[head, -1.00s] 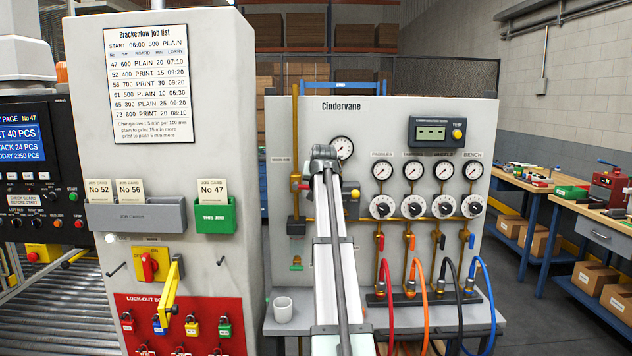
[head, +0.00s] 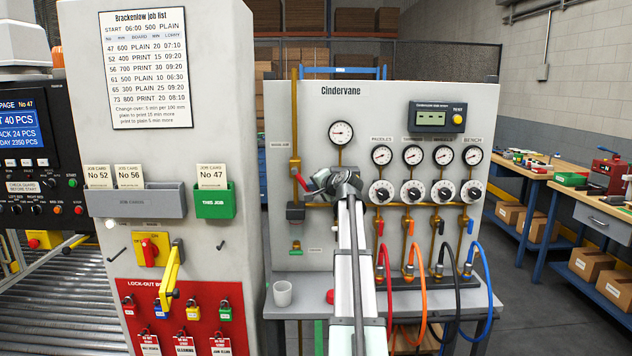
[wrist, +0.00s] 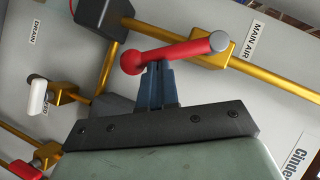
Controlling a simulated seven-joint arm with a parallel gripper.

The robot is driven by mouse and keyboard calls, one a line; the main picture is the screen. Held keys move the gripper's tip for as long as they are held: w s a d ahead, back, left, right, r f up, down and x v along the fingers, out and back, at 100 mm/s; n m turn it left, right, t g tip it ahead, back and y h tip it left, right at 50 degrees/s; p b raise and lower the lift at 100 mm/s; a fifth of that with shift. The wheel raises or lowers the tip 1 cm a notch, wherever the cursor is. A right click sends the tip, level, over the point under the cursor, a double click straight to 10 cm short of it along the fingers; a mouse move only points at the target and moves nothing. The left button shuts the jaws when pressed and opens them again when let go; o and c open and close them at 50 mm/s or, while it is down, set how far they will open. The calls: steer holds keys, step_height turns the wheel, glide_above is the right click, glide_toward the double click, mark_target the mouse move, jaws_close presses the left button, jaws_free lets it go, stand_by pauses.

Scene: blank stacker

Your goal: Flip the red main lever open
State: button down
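The red main lever (head: 301,182) sits on the brass pipe at the left of the Cindervane panel (head: 325,110). In the wrist view the lever (wrist: 185,52) is a red bar with a rounded red end at left and a grey tip at right, near the MAIN AIR label (wrist: 258,38). My gripper (head: 325,185) is just right of the lever in the head view. In the wrist view its blue fingers (wrist: 158,72) are close together, with their tips at the lever's underside. Whether they touch or pinch it is hidden.
A brass cross pipe and a small white-handled valve (wrist: 38,97) are close by. Several gauges and dials stand to the right above coloured hoses (head: 425,285). A white cup (head: 282,294) is on the bench shelf. The grey cabinet (head: 225,90) stands at left.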

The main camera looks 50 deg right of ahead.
steer(key=w+a+f+m+t, duration=0.2)
steer(key=m, duration=0.1)
steer(key=shift+w+a+f+m+t, duration=0.1)
steer(key=shift+f+m+t, duration=0.2)
steer(key=shift+f+t, duration=0.1)
steer(key=shift+w+a, duration=0.1)
stand_by(0.5)
steer(key=d+v, duration=0.2)
steer(key=v, duration=1.1)
steer(key=shift+s+d+f, duration=0.25)
steer(key=shift+d+f, duration=0.1)
steer(key=shift+d, duration=0.2)
